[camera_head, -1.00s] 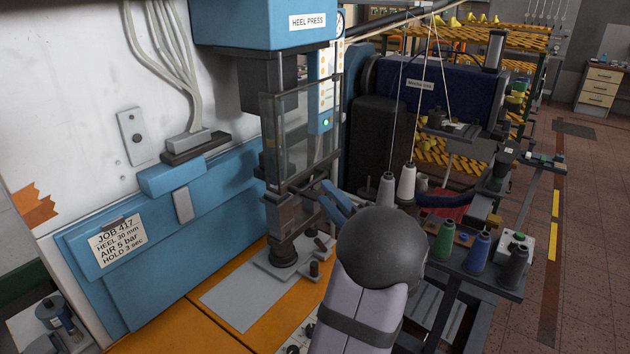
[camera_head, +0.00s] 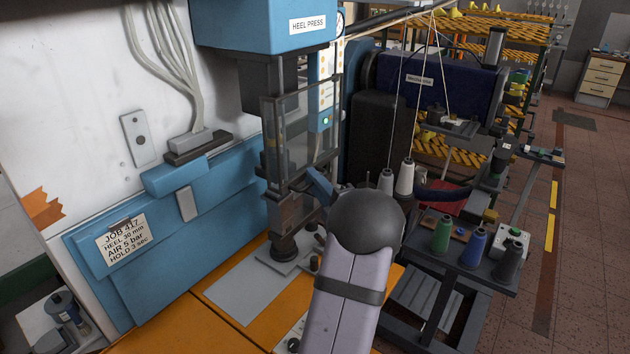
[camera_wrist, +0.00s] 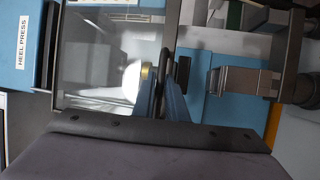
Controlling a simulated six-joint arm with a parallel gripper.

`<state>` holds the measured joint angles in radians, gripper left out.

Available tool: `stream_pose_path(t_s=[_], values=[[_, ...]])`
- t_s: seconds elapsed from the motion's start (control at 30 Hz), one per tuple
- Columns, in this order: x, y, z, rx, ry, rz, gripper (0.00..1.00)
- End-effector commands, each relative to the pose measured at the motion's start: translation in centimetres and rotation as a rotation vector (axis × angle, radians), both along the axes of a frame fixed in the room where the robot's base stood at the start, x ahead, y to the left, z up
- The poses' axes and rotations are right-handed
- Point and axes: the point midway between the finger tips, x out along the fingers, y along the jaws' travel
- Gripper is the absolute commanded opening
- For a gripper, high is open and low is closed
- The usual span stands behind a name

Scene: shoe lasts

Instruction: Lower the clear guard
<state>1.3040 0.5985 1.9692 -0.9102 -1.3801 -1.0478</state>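The clear guard (camera_head: 301,140) is a transparent panel in a dark frame, raised under the head of the blue heel press (camera_head: 262,24). In the wrist view the guard (camera_wrist: 105,62) fills the left half, with its frame edge close to my fingers. My gripper (camera_head: 316,184) is at the guard's lower right edge in the head view. In the wrist view my gripper's blue fingers (camera_wrist: 160,88) lie either side of a dark bar (camera_wrist: 164,65) at the guard's edge. Whether they press on it cannot be told. My forearm hides part of the press base.
An orange bench with a grey plate (camera_head: 243,292) lies below the press. A dark stand with several thread spools (camera_head: 441,235) is close to the right of my arm. A job card (camera_head: 122,241) is on the press's blue side panel.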

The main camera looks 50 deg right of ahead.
Motion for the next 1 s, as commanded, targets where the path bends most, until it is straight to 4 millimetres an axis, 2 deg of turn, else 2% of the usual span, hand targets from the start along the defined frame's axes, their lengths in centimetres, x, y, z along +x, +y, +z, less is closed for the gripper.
stream_pose_path(t_s=[0.33, 0.57, 0.77, 1.0], values=[[0.0, 0.0, -0.2, 0.000, 0.000, 0.000, 0.00], [0.0, 0.0, -1.6, 0.000, 0.001, 0.000, 0.00], [0.0, 0.0, -4.1, 0.000, 0.001, 0.000, 0.00], [0.0, 0.0, -8.4, 0.001, 0.002, -0.001, 0.00]])
